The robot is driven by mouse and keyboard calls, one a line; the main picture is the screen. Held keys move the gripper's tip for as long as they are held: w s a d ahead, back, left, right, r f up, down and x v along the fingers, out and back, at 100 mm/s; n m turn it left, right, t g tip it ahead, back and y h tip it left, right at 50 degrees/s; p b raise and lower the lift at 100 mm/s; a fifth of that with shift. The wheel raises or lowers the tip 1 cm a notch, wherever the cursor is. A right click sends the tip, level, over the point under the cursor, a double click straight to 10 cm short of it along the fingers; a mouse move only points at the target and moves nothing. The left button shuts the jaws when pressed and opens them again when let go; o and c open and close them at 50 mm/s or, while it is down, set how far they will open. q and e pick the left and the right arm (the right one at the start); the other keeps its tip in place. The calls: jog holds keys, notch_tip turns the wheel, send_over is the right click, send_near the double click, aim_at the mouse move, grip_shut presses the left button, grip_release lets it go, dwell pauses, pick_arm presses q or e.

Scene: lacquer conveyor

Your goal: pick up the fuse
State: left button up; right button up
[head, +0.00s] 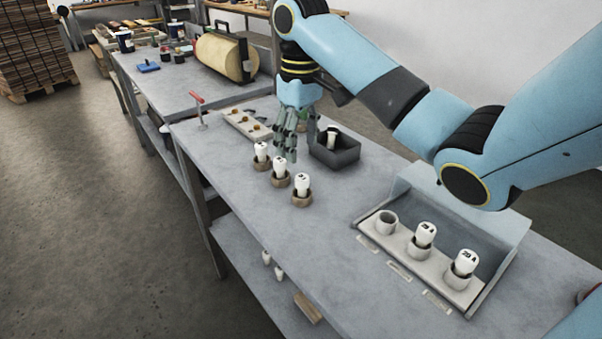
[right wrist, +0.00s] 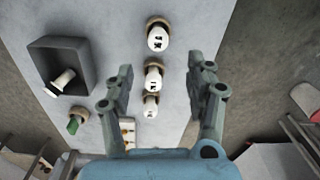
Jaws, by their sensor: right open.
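Three white fuses stand upright in round wooden stands on the grey bench: a far one (head: 261,150), a middle one (head: 280,166) and a near one (head: 302,183). The right wrist view shows them in a line between and beyond the fingers: the near one (right wrist: 157,38), the middle one (right wrist: 153,78) and the far one (right wrist: 151,105). Another fuse (head: 332,134) leans in a dark open box (head: 338,155); it also shows in the right wrist view (right wrist: 61,81). My right gripper (head: 287,158) is open and empty, close behind the fuse row. My left gripper is out of view.
A fuse panel (head: 440,272) at the right has one empty socket (head: 386,222) and two fuses, a middle one (head: 425,234) and a right one (head: 464,263). A pale rack (head: 246,125) with brown knobs lies beyond the gripper.

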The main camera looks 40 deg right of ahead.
aim_at(302, 177)
notch_tip(302, 177, down, 4)
jog(key=shift+s, duration=0.1)
jog(key=f, duration=0.4)
jog(key=shift+s+f, duration=0.25)
jog(key=shift+f, duration=0.05)
jog(key=shift+d+f, duration=0.1)
jog(key=shift+f, duration=0.15)
jog(key=c, duration=0.3)
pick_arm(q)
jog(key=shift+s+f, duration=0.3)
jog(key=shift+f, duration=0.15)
pick_arm(e)
grip_shut()
